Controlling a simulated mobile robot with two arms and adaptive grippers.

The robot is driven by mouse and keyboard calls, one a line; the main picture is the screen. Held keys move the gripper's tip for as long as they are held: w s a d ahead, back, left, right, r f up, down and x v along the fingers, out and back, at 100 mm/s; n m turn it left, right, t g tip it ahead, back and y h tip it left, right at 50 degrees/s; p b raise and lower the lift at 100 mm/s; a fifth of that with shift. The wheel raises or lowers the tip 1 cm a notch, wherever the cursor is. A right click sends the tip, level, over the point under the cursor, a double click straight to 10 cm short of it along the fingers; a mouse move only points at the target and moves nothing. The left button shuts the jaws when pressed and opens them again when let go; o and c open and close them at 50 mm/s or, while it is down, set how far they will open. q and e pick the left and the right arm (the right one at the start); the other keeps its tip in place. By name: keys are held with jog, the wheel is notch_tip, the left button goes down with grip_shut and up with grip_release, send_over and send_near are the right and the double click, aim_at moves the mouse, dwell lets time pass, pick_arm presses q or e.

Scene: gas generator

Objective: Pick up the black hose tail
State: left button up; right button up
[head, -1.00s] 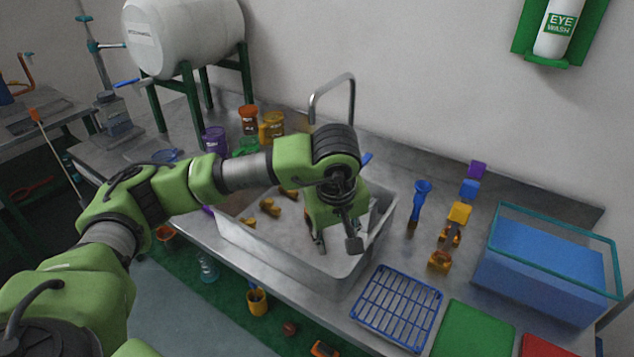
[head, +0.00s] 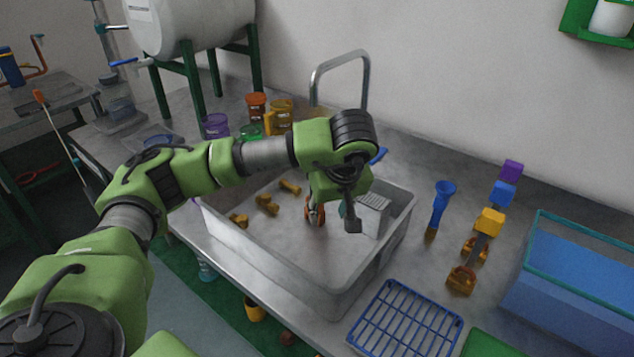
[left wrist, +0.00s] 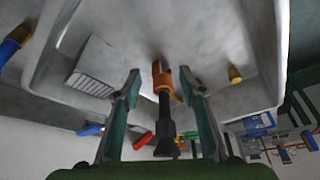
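The black hose tail (left wrist: 166,124), with an orange end (left wrist: 162,76), shows between my left fingers in the left wrist view. In the head view its orange part (head: 311,215) shows beside my gripper, inside the grey basin (head: 345,284); the rest is hidden by my gripper. My left gripper (head: 334,222) points down over the basin. Its fingers (left wrist: 161,80) are apart on either side of the hose tail, with gaps visible on both sides. My right gripper is in neither view.
A pale slotted block (head: 374,217) stands in the basin right of my gripper. Several brass fittings (head: 266,205) lie to the left. A metal faucet (head: 362,75) arches behind. A blue rack (head: 405,322) and a blue bin (head: 560,280) are at the right.

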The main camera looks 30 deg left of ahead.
pick_arm(q)
jog(key=w+a, duration=0.2)
jog(key=w+a+p, duration=0.1)
jog(key=w+a, duration=0.1)
jog(key=a, duration=0.1)
jog(key=w+a, duration=0.1)
jog(key=a, duration=0.1)
jog(key=shift+w+a+r+p, duration=0.15)
jog(key=shift+w+r+p, duration=0.05)
jog(key=shift+w+p, duration=0.2)
jog(key=x, duration=0.2)
jog(key=shift+w+a+f, duration=0.3)
jog(key=shift+w+f, duration=0.05)
jog(key=shift+f, duration=0.25)
grip_shut()
